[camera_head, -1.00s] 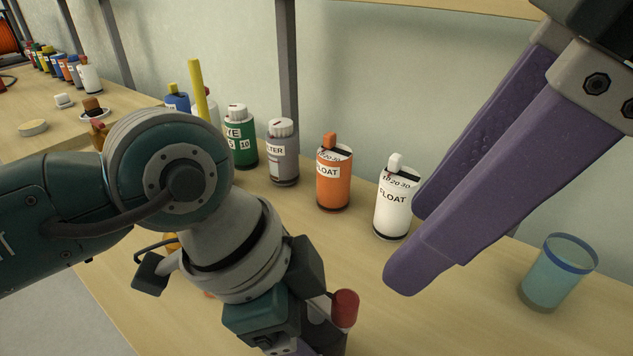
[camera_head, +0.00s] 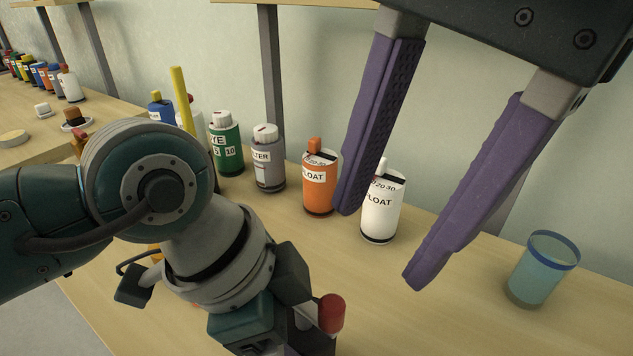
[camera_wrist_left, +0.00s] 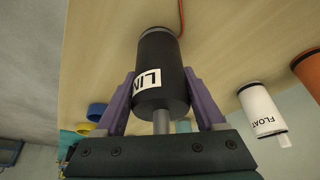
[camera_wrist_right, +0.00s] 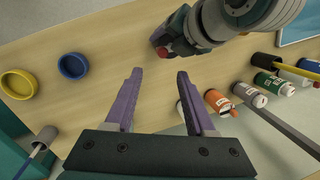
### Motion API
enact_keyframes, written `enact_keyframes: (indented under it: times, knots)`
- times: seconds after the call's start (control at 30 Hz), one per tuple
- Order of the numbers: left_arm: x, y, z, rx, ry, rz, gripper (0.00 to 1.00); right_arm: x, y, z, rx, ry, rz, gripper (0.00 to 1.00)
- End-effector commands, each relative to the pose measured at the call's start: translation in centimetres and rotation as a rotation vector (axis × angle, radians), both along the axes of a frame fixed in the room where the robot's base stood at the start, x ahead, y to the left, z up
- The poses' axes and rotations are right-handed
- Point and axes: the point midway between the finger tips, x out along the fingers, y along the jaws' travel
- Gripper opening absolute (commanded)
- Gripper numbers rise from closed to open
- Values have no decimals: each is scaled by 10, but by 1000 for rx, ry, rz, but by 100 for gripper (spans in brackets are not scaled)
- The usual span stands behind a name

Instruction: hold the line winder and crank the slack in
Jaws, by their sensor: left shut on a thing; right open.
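The line winder (camera_wrist_left: 160,68) is a black cylinder with a white label reading "LIN". In the left wrist view my left gripper (camera_wrist_left: 160,85) is shut around it, one purple finger on each side. A red line (camera_wrist_left: 181,16) runs from its far end. In the head view a red knob (camera_head: 331,313) shows beside my left wrist, whose fingers are hidden there; the knob also shows in the right wrist view (camera_wrist_right: 166,52). My right gripper (camera_head: 382,247) is open and empty, its fingers spread. In the right wrist view the knob lies just beyond my right fingertips (camera_wrist_right: 159,77), not between them.
A white float bottle (camera_head: 381,212), an orange float bottle (camera_head: 319,190), a grey filter bottle (camera_head: 269,165) and a green bottle (camera_head: 226,150) stand along the wall. A blue-rimmed glass (camera_head: 541,270) is at right. A yellow-rimmed container (camera_wrist_right: 18,84) stands farther off. The front bench is mostly bare.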

Motion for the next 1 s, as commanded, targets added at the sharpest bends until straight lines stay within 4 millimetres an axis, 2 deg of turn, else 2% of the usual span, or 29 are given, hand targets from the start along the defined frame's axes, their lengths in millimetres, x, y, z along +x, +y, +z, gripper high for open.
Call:
enact_keyframes:
  times: [0.1, 0.6, 0.8, 1.0]
  knots:
    - [0, 0, 0, -1, 0, 0, 7, 3, 5, 4, -46, -47, 321, 55]
    - [0, 0, 0, -1, -1, 0, 7, 7, 23, 22, -181, -162, 1676, 55]
    - [0, 0, 0, -1, 0, 0, 7, 8, 27, 27, -189, -170, 2031, 55]
    - [0, 0, 0, -1, 0, 0, 7, 7, 28, 25, -186, -172, 2163, 55]
